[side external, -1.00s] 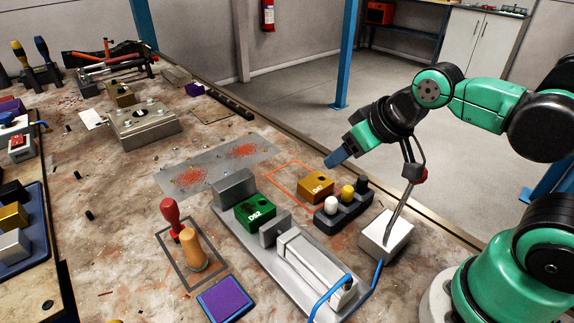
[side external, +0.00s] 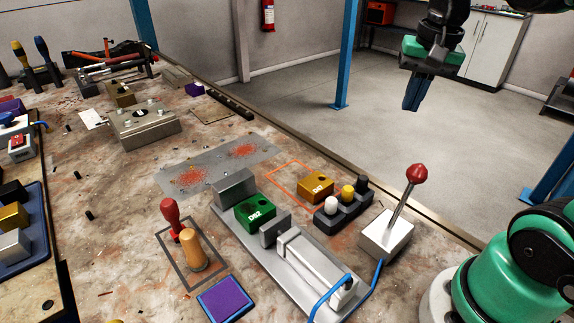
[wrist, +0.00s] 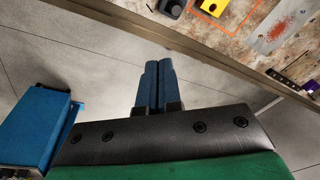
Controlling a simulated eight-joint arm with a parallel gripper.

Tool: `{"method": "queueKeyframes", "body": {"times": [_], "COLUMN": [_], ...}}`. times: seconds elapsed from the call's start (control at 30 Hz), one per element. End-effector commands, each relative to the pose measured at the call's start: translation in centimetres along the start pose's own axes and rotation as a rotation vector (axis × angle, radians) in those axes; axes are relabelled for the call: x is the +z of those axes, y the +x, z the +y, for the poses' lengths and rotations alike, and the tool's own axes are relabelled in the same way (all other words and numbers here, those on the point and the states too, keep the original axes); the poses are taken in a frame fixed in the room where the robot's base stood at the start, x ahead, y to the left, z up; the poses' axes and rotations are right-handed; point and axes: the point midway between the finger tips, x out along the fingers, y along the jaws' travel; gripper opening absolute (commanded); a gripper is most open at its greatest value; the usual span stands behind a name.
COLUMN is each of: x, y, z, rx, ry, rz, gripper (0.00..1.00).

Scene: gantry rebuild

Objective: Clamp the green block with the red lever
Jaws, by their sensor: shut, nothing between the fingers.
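The green block (side external: 256,214), marked 092, sits on the grey clamp plate (side external: 226,218) between the fixed grey jaw (side external: 235,186) and the sliding jaw (side external: 274,229). Both jaws look close to it; I cannot tell whether the sliding jaw touches it. The red-knobbed lever (side external: 417,174) stands on a white base (side external: 386,238), its rod leaning up and right. My gripper (side external: 411,106) is shut and empty, high beyond the bench edge and apart from the lever. Its blue fingers are together in the wrist view (wrist: 158,65), over the floor.
A yellow block (side external: 315,187) lies by an orange outline, beside a dark holder (side external: 342,212) with white, yellow and black knobs. A red stamp (side external: 170,211), a wooden-handled stamp (side external: 192,248) and a purple pad (side external: 226,298) are left of the clamp. A blue hose runs near the lever base.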

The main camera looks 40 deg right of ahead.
Motion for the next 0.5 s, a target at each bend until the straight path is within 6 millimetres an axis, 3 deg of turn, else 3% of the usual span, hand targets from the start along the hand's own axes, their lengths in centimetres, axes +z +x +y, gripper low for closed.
{"method": "queueKeyframes", "body": {"times": [0.1, 0.23, 0.37, 0.5], "x": [-1.2, -1.4, -1.1, -0.7], "y": [-2.7, -3.8, -3.0, -0.8], "z": [3.1, 4.5, 4.7, 4.9], "rx": [0.084, 0.128, 0.134, 0.133], "ry": [0.287, 0.428, 0.443, 0.44], "rz": [-0.11, -0.167, -0.174, -0.172], "gripper": [0.0, 0.0, 0.0, 0.0]}}
